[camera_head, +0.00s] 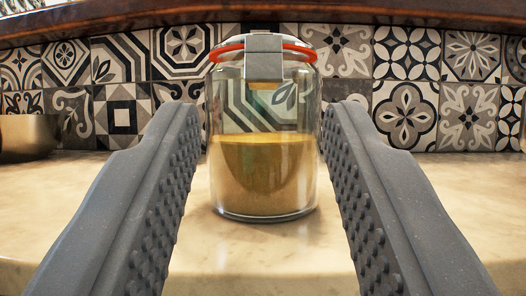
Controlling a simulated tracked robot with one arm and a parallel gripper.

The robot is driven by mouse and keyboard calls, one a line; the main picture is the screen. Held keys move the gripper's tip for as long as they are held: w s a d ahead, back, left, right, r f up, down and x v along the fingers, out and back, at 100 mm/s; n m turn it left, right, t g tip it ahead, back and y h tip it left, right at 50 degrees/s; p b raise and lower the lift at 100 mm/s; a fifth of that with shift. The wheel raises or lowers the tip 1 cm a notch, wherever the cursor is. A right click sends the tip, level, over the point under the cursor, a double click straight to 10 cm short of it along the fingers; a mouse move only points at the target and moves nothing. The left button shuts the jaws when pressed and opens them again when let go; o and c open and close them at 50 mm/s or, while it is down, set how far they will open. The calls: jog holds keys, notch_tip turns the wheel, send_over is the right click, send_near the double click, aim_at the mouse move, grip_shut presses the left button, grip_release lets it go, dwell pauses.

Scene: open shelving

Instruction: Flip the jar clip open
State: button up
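A clear glass jar (264,165) stands upright on the stone counter, a little over half full of a golden-brown powder. Its lid has an orange-red seal ring (228,49) around the rim. The grey metal jar clip (264,58) is at the front of the lid, facing me, and lies flat down over the rim. My gripper (260,122) is open, with one grey studded finger on each side of the jar. The fingertips are near the jar's left and right sides; I cannot tell whether they touch the glass. Nothing is held clear of the counter.
A metal bowl (30,136) stands on the counter (262,262) at the far left. A patterned tile wall (420,90) is close behind the jar. A dark wooden shelf edge (130,18) runs above the jar's lid. The counter right of the jar is clear.

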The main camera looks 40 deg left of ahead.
jog(key=v, duration=0.9)
jog(key=shift+s+d+f+p, duration=0.2)
jog(key=shift+p, duration=0.25)
jog(key=shift+w+r, duration=0.1)
jog(key=w+d+r+t+h, duration=0.15)
jog(key=w+r+h, duration=0.25)
jog(key=r, duration=0.4)
jog(key=w+d+r+h, duration=0.3)
jog(key=w+r, duration=0.1)
jog(key=r, duration=0.5)
jog(key=s+d+r+m+h, duration=0.2)
jog(key=d+r+h, duration=0.1)
jog(key=r, duration=0.5)
jog(key=s+d+r+m+h, duration=0.2)
jog(key=s+d+r+h, duration=0.1)
jog(key=r, duration=0.5)
jog(key=s+d+r+m+h, duration=0.1)
jog(key=s+d+r+h, duration=0.15)
jog(key=r, duration=0.55)
jog(key=s+r+m+g+h, duration=0.1)
jog(key=s+r, duration=0.5)
jog(key=s, duration=0.6)
jog(key=s+r+m+g, duration=0.2)
jog(key=s+r, duration=0.4)
jog(key=s, duration=0.6)
jog(key=shift+s+a+m+h, duration=0.25)
jog(key=shift+s+m+h, duration=0.1)
jog(key=shift+m, duration=0.05)
